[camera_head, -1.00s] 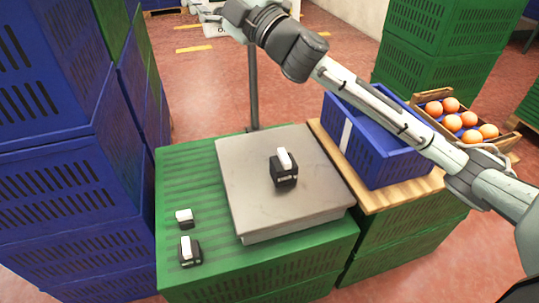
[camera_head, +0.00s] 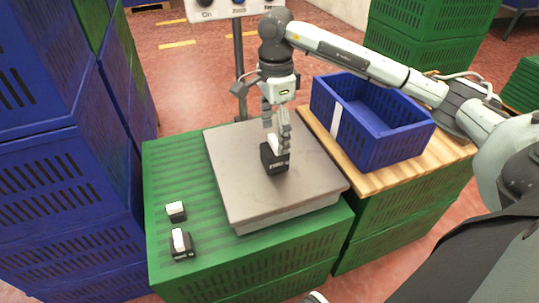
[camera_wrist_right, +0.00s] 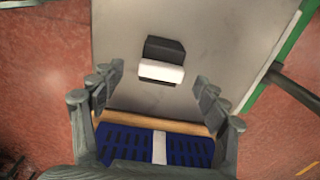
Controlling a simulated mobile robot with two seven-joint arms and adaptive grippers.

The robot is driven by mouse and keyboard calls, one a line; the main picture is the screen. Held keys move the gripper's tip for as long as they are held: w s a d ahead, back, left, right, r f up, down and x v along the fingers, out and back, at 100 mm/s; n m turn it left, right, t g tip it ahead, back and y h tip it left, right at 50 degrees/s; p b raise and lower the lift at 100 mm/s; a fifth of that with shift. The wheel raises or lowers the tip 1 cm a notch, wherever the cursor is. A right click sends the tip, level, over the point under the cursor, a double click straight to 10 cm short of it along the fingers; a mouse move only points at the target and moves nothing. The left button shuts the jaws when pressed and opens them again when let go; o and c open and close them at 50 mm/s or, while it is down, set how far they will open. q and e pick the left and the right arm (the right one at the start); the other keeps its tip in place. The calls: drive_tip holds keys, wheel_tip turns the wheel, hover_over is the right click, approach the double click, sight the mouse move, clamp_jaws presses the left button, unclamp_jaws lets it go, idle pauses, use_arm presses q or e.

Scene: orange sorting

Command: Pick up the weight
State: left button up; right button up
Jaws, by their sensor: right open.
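A black weight with a white handle (camera_head: 272,158) stands on the grey scale plate (camera_head: 240,195). My right gripper (camera_head: 277,132) is above the weight, pointing down, with its fingers close to the handle in the head view. In the right wrist view the gripper (camera_wrist_right: 152,92) is open, and the weight (camera_wrist_right: 163,60) lies ahead of the gap between its fingers, apart from them. Two smaller weights, one small (camera_head: 176,211) and one larger (camera_head: 181,244), stand on the green crate left of the scale. My left gripper is not in view.
A blue crate (camera_head: 375,145) stands on a wooden board (camera_head: 445,150) right of the scale. The scale's post (camera_head: 239,70) rises behind the plate. Stacked blue crates (camera_head: 60,170) stand close on the left. The green crate top (camera_head: 165,160) is mostly clear.

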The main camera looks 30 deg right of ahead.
sight(275, 154)
wheel_tip(275, 154, down, 7)
drive_tip(key=shift+w+d+f, duration=0.1)
drive_tip(key=shift+d+f, duration=0.05)
drive_tip(key=shift+c, duration=0.2)
